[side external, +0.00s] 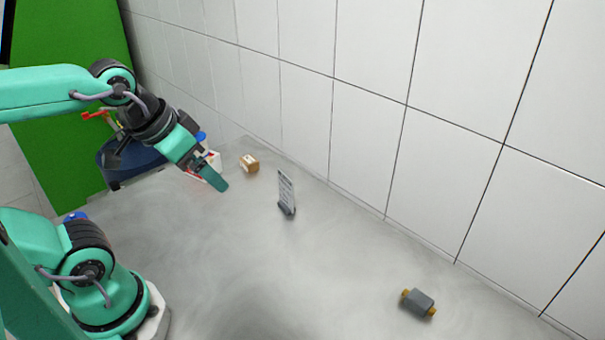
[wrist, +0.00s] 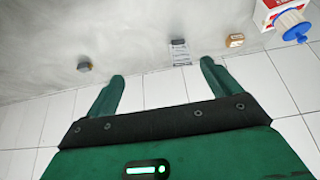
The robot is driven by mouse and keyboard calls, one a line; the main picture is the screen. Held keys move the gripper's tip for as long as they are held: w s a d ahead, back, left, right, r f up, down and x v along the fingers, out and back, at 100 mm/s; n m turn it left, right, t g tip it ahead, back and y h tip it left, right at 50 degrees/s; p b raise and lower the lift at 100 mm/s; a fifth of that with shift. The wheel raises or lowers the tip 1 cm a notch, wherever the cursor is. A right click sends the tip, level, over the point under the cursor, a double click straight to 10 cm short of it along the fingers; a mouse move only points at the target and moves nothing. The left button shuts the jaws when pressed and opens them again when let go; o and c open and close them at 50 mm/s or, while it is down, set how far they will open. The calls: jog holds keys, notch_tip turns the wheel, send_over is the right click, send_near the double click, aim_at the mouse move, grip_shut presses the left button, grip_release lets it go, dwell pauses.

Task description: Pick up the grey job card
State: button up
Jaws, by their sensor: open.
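The grey job card (side external: 286,188) stands upright in a small dark holder (side external: 287,210) on the grey table, near the tiled wall. It also shows in the wrist view (wrist: 180,56), between and beyond the two fingertips, nearer the right one. My gripper (wrist: 160,70) is open and empty, with its two green fingers spread apart. In the side view my gripper (side external: 221,184) is above the table, to the left of the card and apart from it.
A small brown box (side external: 249,163) stands behind the card. A red and white container (wrist: 274,12) with a blue and white item (wrist: 292,26) is at the wrist view's right. A grey cylinder with brass ends (side external: 418,303) lies front right. The table between is clear.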

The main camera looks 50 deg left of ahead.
jog(key=shift+w, duration=0.15)
jog(key=m+g, duration=0.2)
jog(key=g, duration=0.3)
send_over(285, 175)
notch_tip(285, 175, down, 11)
jog(key=shift+f+g, duration=0.3)
jog(key=shift+f, duration=0.15)
jog(key=shift+f, duration=1.3)
